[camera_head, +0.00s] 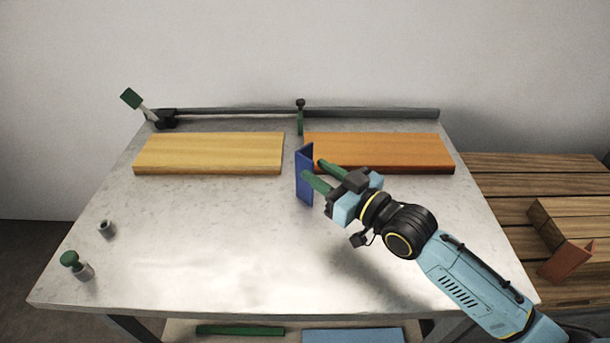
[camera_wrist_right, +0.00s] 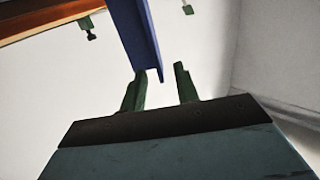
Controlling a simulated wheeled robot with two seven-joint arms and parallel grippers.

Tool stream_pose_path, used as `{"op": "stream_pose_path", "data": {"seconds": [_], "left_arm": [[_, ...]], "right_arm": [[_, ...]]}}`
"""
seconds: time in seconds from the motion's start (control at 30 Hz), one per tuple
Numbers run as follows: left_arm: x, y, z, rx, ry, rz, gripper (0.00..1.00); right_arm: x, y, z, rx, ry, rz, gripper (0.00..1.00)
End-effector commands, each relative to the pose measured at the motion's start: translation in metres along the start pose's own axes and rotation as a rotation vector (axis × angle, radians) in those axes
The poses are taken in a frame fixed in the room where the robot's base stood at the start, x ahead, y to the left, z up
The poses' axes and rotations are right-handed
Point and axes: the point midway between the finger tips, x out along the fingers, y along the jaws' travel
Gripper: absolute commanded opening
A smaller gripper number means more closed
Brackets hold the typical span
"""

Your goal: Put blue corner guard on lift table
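The blue corner guard (camera_head: 304,160) is an upright angled piece over the middle of the grey-topped table (camera_head: 200,240), near the gap between two boards. Whether its foot touches the top is unclear. My right gripper (camera_head: 312,172) is at the guard's right side, its green fingers apart. The lower finger overlaps the guard in the head view. In the right wrist view the fingers (camera_wrist_right: 160,80) are open, and the blue guard (camera_wrist_right: 138,35) ends close to the left fingertip. I cannot tell whether they touch. No separate lift table is identifiable. My left gripper is not in view.
A yellow board (camera_head: 210,153) and an orange board (camera_head: 380,152) lie near the back rail (camera_head: 380,112). Green-tipped clamps stand at the back left (camera_head: 131,98) and front left (camera_head: 70,259). A wooden pallet (camera_head: 510,185) is at right, with a brown corner guard (camera_head: 567,261).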

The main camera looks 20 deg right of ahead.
Motion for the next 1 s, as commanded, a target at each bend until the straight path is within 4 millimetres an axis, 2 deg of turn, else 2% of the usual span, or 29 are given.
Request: {"op": "stream_pose_path", "data": {"seconds": [0.1,0.2,0.5,0.77,1.0], "left_arm": [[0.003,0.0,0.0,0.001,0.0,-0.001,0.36],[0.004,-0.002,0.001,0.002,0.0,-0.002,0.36],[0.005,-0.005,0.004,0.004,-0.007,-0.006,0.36],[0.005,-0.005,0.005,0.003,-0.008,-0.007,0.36],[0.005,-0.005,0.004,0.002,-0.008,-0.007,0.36]], "right_arm": [[0.019,0.001,0.0,0.001,0.003,0.0,0.31],[0.029,0.001,0.0,0.001,0.002,0.0,0.31],[0.033,0.0,0.0,-0.001,-0.001,-0.001,0.31],[0.033,0.0,0.0,-0.001,0.0,-0.001,0.0],[0.033,0.0,0.0,-0.001,0.001,-0.001,0.0]]}}
